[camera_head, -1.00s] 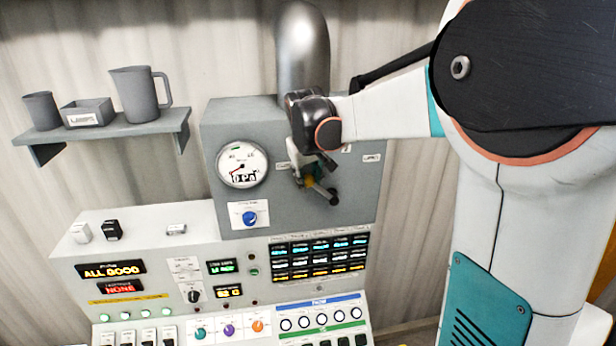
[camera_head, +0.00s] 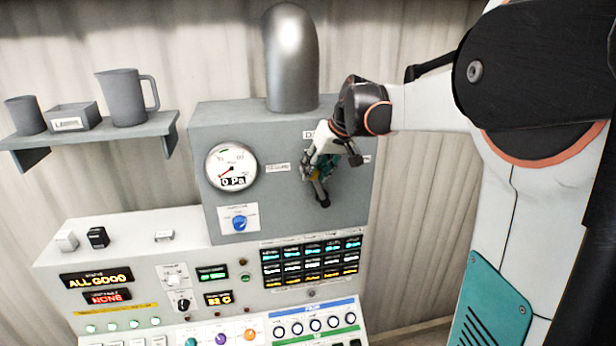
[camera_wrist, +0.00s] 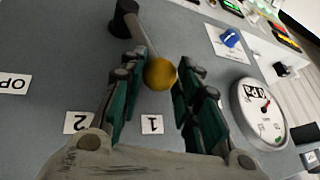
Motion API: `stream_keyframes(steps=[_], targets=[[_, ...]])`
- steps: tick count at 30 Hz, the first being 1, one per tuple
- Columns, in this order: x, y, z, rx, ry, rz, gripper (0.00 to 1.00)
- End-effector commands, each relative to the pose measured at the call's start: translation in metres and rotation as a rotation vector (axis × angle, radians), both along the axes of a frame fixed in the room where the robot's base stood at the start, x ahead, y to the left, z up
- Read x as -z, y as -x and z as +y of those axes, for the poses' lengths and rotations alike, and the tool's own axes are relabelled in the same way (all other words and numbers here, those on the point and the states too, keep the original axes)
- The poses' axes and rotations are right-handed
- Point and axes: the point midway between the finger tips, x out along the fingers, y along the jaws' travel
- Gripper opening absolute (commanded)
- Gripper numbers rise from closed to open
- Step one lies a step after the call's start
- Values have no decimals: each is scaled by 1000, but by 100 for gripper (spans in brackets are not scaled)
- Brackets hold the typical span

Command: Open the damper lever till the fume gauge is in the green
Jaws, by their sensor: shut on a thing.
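The damper lever is a grey rod with a yellow ball knob (camera_wrist: 160,73), pivoting on a dark hub (camera_wrist: 126,22) on the grey panel. My gripper (camera_wrist: 158,88) is shut on the knob, with teal finger pads on either side of it. In the head view my gripper (camera_head: 318,164) is in front of the panel, just above the hub (camera_head: 323,200), and hides most of the lever. The round fume gauge (camera_head: 231,167) reads 0 Pa, its red needle pointing lower left, away from the green band at the top. The gauge also shows in the wrist view (camera_wrist: 258,113).
A blue knob (camera_head: 239,222) is below the gauge. A metal duct (camera_head: 292,60) rises above the panel. A shelf (camera_head: 100,137) with containers is at left.

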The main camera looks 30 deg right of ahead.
Motion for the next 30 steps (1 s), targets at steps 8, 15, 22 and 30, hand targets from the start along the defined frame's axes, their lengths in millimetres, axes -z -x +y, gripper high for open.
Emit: stream_keyframes(steps=[8, 15, 22, 30], targets=[[-2, 4, -12, 1, -88, -29, 0], [-3, 4, -12, -1, -105, -33, 0], [-3, 4, -12, 0, -105, -33, 0], [-3, 4, -12, 0, -104, -33, 50]])
